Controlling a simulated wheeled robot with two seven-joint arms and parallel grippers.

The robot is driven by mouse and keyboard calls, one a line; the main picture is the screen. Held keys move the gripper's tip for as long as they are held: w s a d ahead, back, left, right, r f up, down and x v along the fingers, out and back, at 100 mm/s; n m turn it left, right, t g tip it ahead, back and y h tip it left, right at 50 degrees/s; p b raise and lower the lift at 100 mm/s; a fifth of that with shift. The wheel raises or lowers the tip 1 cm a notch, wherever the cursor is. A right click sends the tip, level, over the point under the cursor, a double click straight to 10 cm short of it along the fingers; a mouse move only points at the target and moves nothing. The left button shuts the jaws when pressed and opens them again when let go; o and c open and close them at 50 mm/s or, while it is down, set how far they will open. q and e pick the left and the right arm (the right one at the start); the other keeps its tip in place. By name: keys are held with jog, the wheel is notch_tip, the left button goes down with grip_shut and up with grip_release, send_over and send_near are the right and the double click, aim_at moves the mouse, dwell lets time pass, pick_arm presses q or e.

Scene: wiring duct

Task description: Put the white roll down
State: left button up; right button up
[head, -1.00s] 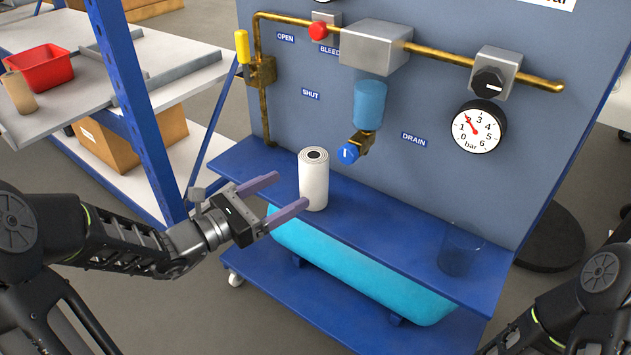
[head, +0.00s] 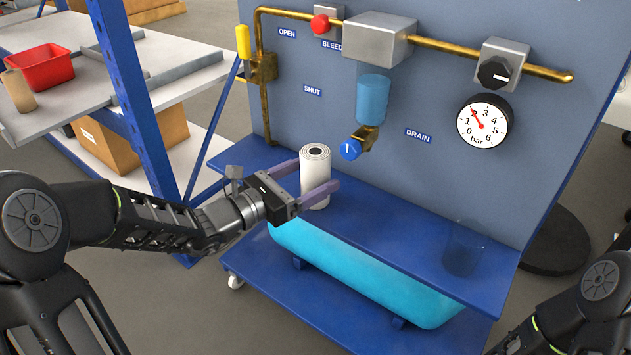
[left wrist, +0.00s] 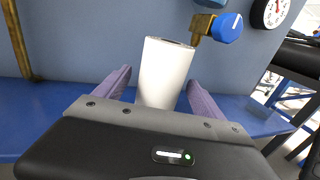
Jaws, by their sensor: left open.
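The white roll (head: 315,172) stands upright on the blue shelf (head: 385,228) in front of the grey panel. My left gripper (head: 318,186) is open, with its two purple fingers on either side of the roll. In the left wrist view the white roll (left wrist: 165,73) stands between the spread fingers (left wrist: 162,90), with a gap seen at the right finger. Whether the left finger touches it I cannot tell. My right gripper is out of view; only part of that arm shows at the lower right.
A blue drain valve (head: 351,149) hangs under a blue bowl (head: 373,98), right of the roll. A clear cup (head: 462,250) stands at the shelf's right end. A cyan tank (head: 360,275) sits below. A blue rack post (head: 135,95) rises at left. The shelf's middle is clear.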

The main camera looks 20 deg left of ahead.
pick_arm(q)
jog(key=shift+w+d, duration=0.2)
jog(key=shift+w, duration=0.05)
dwell(0.4)
jog(key=c, duration=1.6)
jog(key=shift+r, duration=0.2)
